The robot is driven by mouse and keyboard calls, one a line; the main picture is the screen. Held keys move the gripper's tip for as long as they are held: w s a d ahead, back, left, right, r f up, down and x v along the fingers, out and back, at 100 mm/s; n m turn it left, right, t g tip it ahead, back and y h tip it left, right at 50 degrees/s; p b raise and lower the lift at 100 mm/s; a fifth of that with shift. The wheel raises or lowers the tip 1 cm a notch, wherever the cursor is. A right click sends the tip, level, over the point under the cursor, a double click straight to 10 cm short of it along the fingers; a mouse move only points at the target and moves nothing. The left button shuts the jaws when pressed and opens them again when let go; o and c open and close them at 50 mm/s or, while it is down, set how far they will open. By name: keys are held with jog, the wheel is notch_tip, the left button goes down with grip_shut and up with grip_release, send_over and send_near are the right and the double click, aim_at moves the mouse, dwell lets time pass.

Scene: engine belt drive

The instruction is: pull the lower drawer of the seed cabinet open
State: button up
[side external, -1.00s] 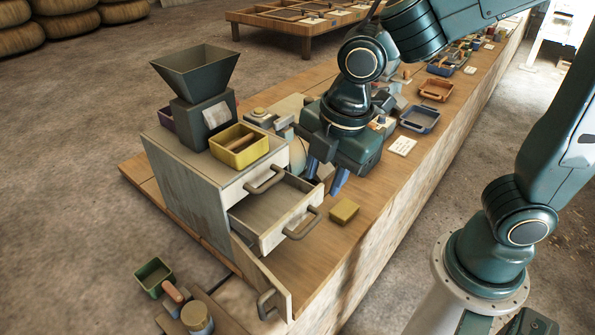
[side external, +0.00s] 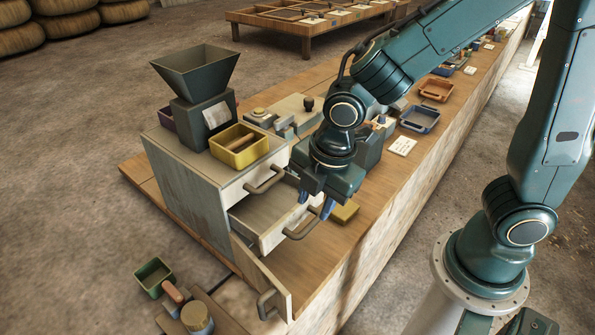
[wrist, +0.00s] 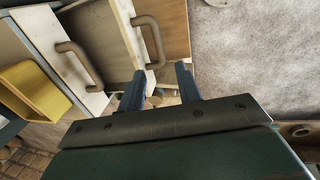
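The grey seed cabinet (side external: 190,205) stands on the left end of the bench. Its lower drawer (side external: 268,228) is partly pulled out, and its inside shows behind the front panel. The curved handle (side external: 301,232) of that drawer also shows in the wrist view (wrist: 157,42). My gripper (side external: 316,207) points down close above the right end of this handle. In the wrist view my gripper (wrist: 160,72) has its two fingers apart, with the near end of the handle appearing between the tips. I cannot tell whether they touch it. The upper drawer (side external: 240,190) is shut.
A door (side external: 262,275) hangs open below the lower drawer. A yellow bin (side external: 240,155) and a dark hopper (side external: 200,85) stand on the cabinet. A yellow block (side external: 346,213) lies on the bench just behind my gripper, partly hidden.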

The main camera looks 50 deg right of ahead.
aim_at(307, 228)
jog(key=shift+w+f, duration=0.25)
jog(key=shift+f, duration=0.9)
jog(key=shift+w+f, duration=0.2)
jog(key=shift+f, duration=1)
jog(key=shift+w+f, duration=0.25)
jog(key=shift+f, duration=0.9)
jog(key=shift+c, duration=0.2)
grip_shut()
